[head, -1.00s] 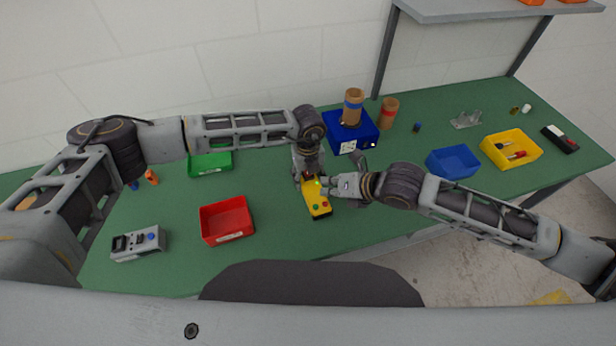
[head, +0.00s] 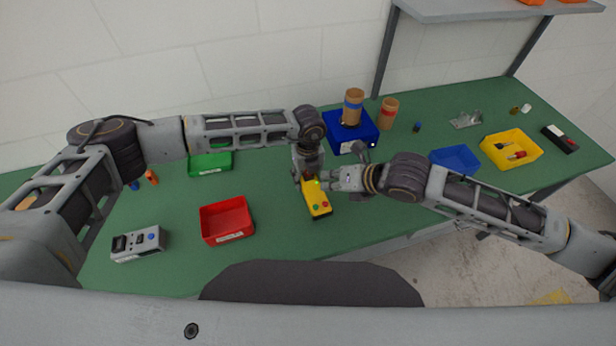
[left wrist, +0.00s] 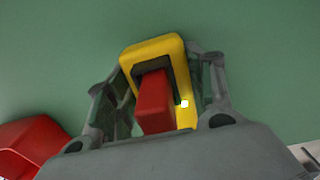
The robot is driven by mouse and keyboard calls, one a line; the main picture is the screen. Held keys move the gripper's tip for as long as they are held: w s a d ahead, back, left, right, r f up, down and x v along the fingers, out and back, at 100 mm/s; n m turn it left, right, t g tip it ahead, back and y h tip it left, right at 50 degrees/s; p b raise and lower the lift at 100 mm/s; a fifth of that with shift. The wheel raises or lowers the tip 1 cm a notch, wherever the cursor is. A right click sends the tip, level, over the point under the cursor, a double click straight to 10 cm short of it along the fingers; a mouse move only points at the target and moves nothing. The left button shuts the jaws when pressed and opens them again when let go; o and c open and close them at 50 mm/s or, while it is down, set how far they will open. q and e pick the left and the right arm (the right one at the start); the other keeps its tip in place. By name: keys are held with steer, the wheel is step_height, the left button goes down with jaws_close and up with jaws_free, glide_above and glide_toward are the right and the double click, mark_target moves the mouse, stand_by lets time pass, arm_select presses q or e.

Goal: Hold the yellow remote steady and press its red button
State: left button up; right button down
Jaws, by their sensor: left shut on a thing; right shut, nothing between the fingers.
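The yellow remote (head: 319,203) lies on the green table, its near end showing small red and green round buttons. My left gripper (head: 308,177) comes down from above and is shut on the remote's far end. In the left wrist view the fingers (left wrist: 160,95) stand on both sides of the yellow remote body (left wrist: 155,52), with a raised red block (left wrist: 154,103) and a small bright light between them. My right gripper (head: 328,184) is shut and empty, its tips close beside the remote's right side. I cannot tell whether they touch it.
A red bin (head: 227,220) is left of the remote and a blue box (head: 352,141) with a brown jar (head: 352,106) is behind it. A grey device (head: 138,244) sits at the left. Blue (head: 455,157) and yellow (head: 512,150) bins are at the right.

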arm_select(q)
steer(key=o, duration=1.3)
steer(key=shift+c, duration=0.2)
steer(key=shift+r, duration=0.15)
steer(key=shift+r, duration=5.85)
